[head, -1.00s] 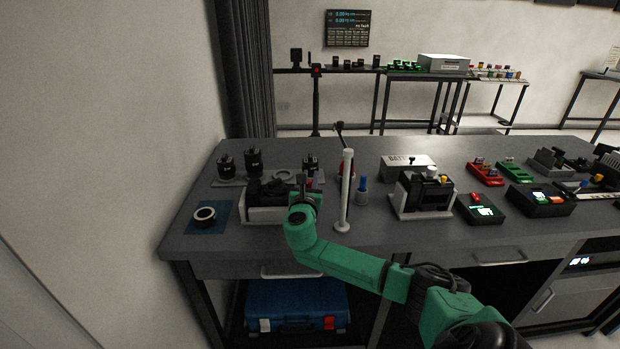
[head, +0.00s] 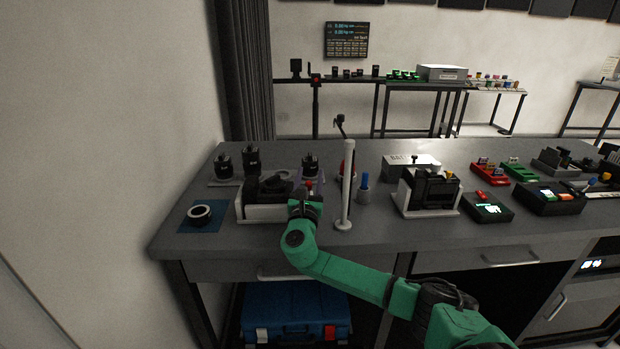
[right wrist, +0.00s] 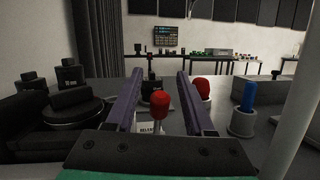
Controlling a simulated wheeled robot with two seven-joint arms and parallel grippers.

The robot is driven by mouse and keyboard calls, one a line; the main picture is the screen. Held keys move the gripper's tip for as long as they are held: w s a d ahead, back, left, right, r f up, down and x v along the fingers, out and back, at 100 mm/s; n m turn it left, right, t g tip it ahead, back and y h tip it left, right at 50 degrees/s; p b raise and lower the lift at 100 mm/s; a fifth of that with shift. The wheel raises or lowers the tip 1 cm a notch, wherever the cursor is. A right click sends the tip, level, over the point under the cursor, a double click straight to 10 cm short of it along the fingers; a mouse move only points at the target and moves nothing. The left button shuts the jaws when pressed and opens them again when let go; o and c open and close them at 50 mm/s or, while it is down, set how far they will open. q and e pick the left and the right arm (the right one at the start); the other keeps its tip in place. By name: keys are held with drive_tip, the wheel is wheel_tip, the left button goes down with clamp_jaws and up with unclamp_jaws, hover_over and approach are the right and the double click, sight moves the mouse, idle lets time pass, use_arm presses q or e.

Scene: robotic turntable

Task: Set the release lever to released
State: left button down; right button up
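The release lever shows in the right wrist view as a red knob (right wrist: 161,103) on a thin stem, with a partly hidden white label (right wrist: 149,127) behind it. In the head view its red top (head: 309,184) shows just beyond my right gripper (head: 310,189). In the right wrist view my right gripper (right wrist: 160,74) is open, its two purple fingers apart on either side of the knob. Gaps show between knob and fingers. The lever's base is hidden by the gripper body. My left gripper is not in view.
A white post (head: 347,190) stands close right of my right gripper. A red button (right wrist: 202,88) and a blue-handled tool in a holder (head: 363,189) are near it. A white-and-black device (head: 262,208) sits close left. The table's front strip is clear.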

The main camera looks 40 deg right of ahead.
drive_tip(key=b+v, duration=0.1)
drive_tip(key=v, duration=1.3)
drive_tip(key=shift+s+a, duration=0.2)
drive_tip(key=shift+a, duration=0.05)
